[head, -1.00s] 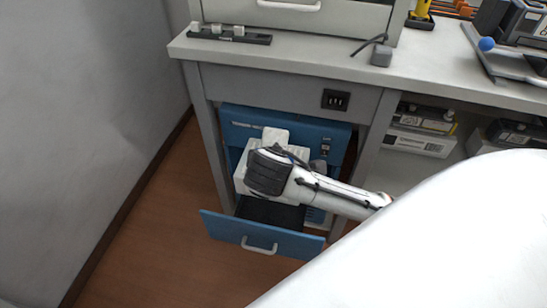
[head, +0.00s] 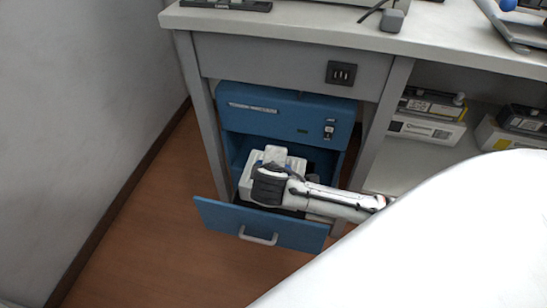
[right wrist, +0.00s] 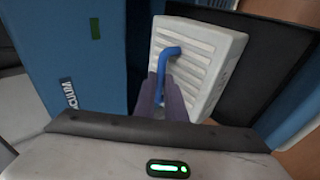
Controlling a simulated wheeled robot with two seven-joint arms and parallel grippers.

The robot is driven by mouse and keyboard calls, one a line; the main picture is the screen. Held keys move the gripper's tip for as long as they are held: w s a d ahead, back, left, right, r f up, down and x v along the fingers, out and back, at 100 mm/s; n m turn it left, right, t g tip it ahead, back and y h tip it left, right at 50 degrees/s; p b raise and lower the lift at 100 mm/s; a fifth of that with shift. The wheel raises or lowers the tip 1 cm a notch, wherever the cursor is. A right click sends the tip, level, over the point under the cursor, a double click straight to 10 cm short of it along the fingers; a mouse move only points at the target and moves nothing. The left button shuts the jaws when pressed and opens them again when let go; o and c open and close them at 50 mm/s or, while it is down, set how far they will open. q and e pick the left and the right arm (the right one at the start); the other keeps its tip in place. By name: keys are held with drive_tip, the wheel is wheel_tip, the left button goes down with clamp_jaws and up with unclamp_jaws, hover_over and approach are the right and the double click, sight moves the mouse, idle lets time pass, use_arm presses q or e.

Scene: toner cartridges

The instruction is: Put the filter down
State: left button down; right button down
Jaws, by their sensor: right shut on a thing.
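The filter is a white ribbed box with a blue handle. In the right wrist view the filter (right wrist: 205,50) hangs below my right gripper (right wrist: 165,95), whose fingers are closed around the blue handle (right wrist: 165,62). In the head view the filter (head: 248,182) is at the opening of the pulled-out blue drawer (head: 290,233), partly hidden by my right gripper (head: 268,178). The dark drawer interior (right wrist: 268,62) shows beside the filter. Whether its underside touches the drawer floor is hidden. My left gripper is not in view.
The blue vacuum unit (head: 280,110) stands under the grey desk (head: 290,65), with a desk leg on each side. White-and-black cartridges (head: 428,120) sit on the shelf at right. Bare wooden floor (head: 150,240) lies left of the drawer.

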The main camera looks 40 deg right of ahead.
wheel_tip(320, 180, down, 3)
drive_tip(key=shift+r+b, duration=0.15)
drive_tip(key=shift+b, duration=0.3)
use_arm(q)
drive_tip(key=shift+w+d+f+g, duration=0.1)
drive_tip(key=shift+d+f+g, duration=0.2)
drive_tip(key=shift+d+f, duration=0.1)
use_arm(e)
drive_tip(key=shift+f, duration=0.65)
drive_tip(key=c, duration=1.8)
unclamp_jaws()
drive_tip(key=shift+r, duration=0.1)
